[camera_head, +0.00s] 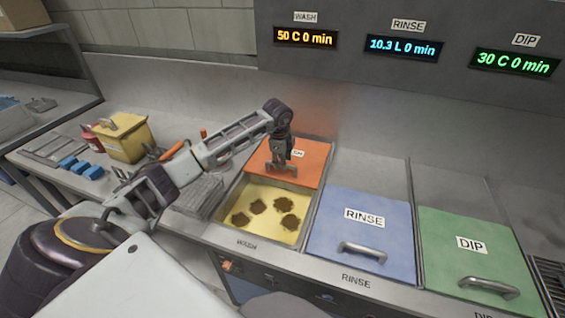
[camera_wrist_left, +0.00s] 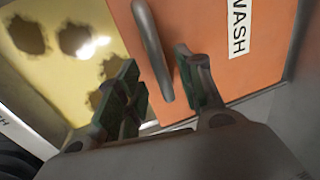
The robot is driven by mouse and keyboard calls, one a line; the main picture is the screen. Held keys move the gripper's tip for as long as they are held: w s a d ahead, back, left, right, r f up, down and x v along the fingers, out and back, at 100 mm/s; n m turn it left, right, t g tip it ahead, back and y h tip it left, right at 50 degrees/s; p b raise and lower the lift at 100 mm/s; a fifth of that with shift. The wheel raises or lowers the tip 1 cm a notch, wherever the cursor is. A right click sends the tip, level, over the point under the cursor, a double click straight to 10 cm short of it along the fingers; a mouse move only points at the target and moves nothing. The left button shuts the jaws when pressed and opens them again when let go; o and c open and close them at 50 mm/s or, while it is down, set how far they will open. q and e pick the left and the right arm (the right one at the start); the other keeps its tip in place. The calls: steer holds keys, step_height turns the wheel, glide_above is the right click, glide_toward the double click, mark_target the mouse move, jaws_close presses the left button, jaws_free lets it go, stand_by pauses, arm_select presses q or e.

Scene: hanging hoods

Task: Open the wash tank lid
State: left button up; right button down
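The orange wash tank lid (camera_head: 312,171) covers only the back part of the wash tank. The front part is uncovered and shows a yellow interior (camera_head: 262,212) with several dark brown patches. My left gripper (camera_head: 281,170) is at the front edge of the lid. In the left wrist view the lid (camera_wrist_left: 235,75) carries a grey bar handle (camera_wrist_left: 152,48). The handle's end lies between the spread fingers of my left gripper (camera_wrist_left: 165,88), nearer the right finger, with a gap to the other. My right gripper is not in view.
A blue rinse lid (camera_head: 345,222) and a green dip lid (camera_head: 465,245) lie shut to the right. A yellow box (camera_head: 124,140), a red container (camera_head: 92,140) and blue blocks (camera_head: 78,166) stand on the left counter. Displays (camera_head: 404,48) hang above the tanks.

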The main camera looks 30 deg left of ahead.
arm_select(q)
step_height(320, 180, up, 10)
steer(key=s, duration=0.2)
steer(key=shift+d, duration=0.2)
stand_by(0.7)
